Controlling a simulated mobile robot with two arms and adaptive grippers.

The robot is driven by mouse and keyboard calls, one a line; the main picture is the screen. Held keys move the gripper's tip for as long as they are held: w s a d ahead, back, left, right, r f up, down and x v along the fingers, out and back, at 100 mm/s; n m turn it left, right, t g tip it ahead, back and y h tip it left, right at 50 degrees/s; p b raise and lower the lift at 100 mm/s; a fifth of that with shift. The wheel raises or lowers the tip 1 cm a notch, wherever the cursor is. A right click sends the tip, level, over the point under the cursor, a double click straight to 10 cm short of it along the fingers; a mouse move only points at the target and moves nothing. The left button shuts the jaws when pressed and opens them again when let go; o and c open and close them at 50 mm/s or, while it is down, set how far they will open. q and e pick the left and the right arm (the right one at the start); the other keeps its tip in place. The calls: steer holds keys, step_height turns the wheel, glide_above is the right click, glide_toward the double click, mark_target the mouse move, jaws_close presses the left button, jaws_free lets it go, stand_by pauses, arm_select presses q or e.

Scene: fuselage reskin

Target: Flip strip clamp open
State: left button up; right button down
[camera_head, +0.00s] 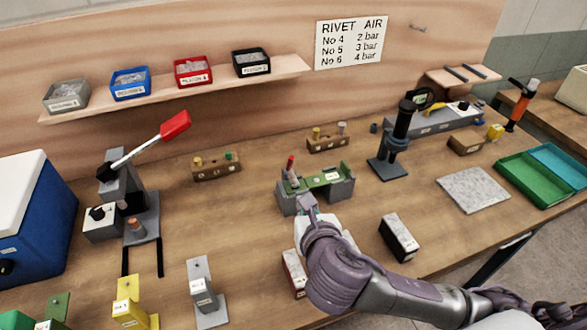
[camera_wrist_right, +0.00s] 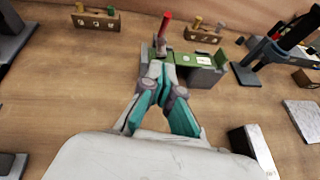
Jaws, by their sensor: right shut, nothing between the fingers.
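The strip clamp, a grey fixture (camera_head: 340,188) with a green strip (camera_head: 325,180) across it, stands mid-bench. Its lever with a red handle (camera_head: 290,163) points up at the fixture's left end. In the right wrist view the red handle (camera_wrist_right: 164,25) rises just beyond my fingertips, leaning slightly. My right gripper (camera_head: 308,202) is shut and empty at the near side of the fixture, close to the lever's base. It also shows in the wrist view (camera_wrist_right: 158,68), fingertips together; I cannot tell whether they touch the clamp. My left gripper is not in view.
A grey-black block (camera_head: 399,238) and a dark red box (camera_head: 294,270) stand near my right forearm. A wooden peg block (camera_head: 327,142) is behind the fixture, and a dark microscope-like stand (camera_head: 392,150) is right of it.

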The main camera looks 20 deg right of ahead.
glide_toward(291, 164)
steer(key=w+f, duration=0.1)
steer(key=f, duration=0.1)
steer(key=w+f+p, duration=0.1)
steer(key=f, duration=0.1)
steer(key=shift+w, duration=0.15)
steer(key=shift+w+d+r+p, duration=0.1)
steer(key=shift+w+r+p, duration=0.15)
steer(key=shift+w, duration=0.3)
steer(key=shift+w+d+r+p, duration=0.2)
steer(key=shift+w+r, duration=0.1)
steer(key=shift+w, duration=0.25)
steer(key=shift+w+r, duration=0.1)
steer(key=shift+w, duration=0.25)
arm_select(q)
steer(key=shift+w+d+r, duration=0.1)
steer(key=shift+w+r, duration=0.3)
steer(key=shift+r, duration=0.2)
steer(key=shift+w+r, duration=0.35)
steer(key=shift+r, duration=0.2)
arm_select(e)
steer(key=shift+w, duration=0.3)
steer(key=shift+w+r, duration=0.1)
